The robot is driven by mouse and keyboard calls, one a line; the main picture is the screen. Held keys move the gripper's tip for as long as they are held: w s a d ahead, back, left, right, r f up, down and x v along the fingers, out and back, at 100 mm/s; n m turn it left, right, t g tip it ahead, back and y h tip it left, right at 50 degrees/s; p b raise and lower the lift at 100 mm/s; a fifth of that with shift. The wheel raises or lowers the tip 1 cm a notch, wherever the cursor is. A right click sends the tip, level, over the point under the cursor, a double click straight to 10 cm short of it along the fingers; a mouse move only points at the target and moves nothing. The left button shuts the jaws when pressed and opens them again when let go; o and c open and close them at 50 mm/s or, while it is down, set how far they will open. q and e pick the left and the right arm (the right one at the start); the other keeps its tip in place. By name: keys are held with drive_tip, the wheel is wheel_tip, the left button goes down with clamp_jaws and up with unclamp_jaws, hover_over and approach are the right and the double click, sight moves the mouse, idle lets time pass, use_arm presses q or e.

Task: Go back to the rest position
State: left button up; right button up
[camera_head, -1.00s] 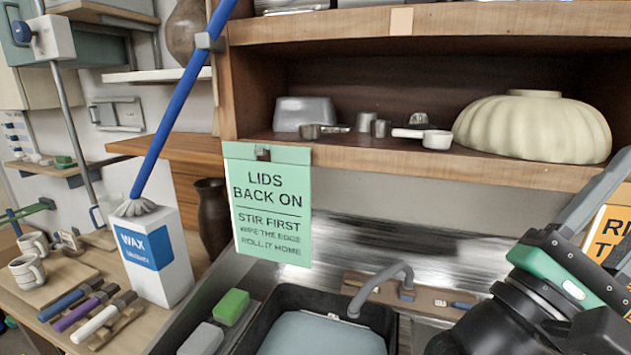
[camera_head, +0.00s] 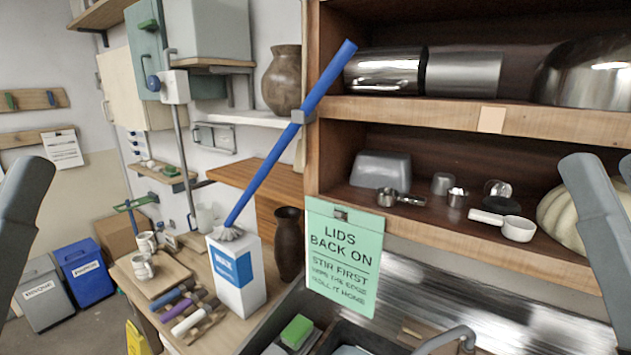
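No gripper fingers show in the head view. A grey link of my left arm (camera_head: 22,225) stands at the left edge, and a grey link of my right arm (camera_head: 602,215) stands at the right edge. The far ends of both arms are out of the picture, so whether they hold anything is hidden. No glaze buckets show.
A green sign (camera_head: 343,285) hangs below the wooden shelf (camera_head: 420,222) over the sink. A white wax box (camera_head: 237,290) with a blue-handled brush (camera_head: 290,135) stands on the left counter. Grey and blue bins (camera_head: 88,271) stand on the floor at far left.

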wheel_tip(320, 180, up, 24)
drive_tip(key=p, duration=2)
drive_tip(key=shift+y, duration=0.3)
